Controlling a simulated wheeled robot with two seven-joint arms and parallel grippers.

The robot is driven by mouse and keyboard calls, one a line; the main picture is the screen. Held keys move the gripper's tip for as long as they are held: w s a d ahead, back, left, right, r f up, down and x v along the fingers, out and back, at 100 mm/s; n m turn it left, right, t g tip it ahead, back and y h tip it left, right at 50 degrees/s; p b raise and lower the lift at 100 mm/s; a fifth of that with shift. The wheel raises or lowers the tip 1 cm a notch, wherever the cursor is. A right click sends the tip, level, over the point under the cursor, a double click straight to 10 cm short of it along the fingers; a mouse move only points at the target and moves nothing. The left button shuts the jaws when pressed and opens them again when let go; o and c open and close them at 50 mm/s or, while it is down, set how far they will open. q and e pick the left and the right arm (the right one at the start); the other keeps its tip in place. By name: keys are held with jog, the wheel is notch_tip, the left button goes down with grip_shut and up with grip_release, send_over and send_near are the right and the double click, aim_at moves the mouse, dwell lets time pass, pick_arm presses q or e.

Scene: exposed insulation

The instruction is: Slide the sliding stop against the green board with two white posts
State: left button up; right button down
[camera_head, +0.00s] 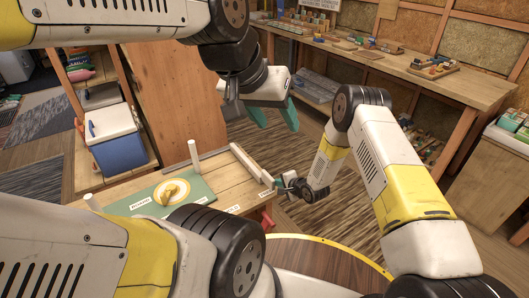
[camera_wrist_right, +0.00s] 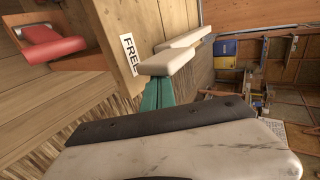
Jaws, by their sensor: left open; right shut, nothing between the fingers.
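The green board (camera_head: 128,206) lies on the wooden bench at the lower left in the head view. One white post (camera_head: 194,157) stands at its far right side and another white post (camera_head: 92,202) at its left. A pale bar, apparently the sliding stop (camera_head: 246,160), lies to the right of the board, with bare wood between them. It also shows in the right wrist view (camera_wrist_right: 168,62). My right gripper (camera_head: 278,182) is shut and empty at the bar's near end; contact is unclear. My left gripper (camera_head: 277,122) is open and empty, above and beyond the bench.
A yellow ring-shaped piece (camera_head: 174,192) lies on the board. A FREE label (camera_wrist_right: 131,55) is beside the bar, and a red clamp part (camera_wrist_right: 52,45) shows below the bench edge. A long workbench (camera_head: 440,82) stands at the back right. My arm hides the bench's front.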

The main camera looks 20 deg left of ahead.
jog(key=shift+s+a, duration=0.7)
jog(key=shift+s, duration=0.15)
jog(key=shift+s+a, duration=0.65)
jog(key=shift+s, duration=0.2)
jog(key=shift+s+a, duration=1.1)
jog(key=shift+s, duration=0.3)
jog(key=shift+s+a, duration=1.05)
jog(key=shift+s, duration=0.3)
jog(key=shift+s+a, duration=0.2)
jog(key=shift+s, duration=0.05)
jog(key=shift+s+a, duration=0.95)
jog(key=shift+s, duration=0.25)
jog(key=shift+s+a, duration=0.9)
jog(key=shift+s, duration=0.3)
jog(key=shift+s+a, duration=0.25)
jog(key=shift+s, duration=0.05)
jog(key=shift+s+a, duration=0.1)
jog(key=shift+s, duration=0.05)
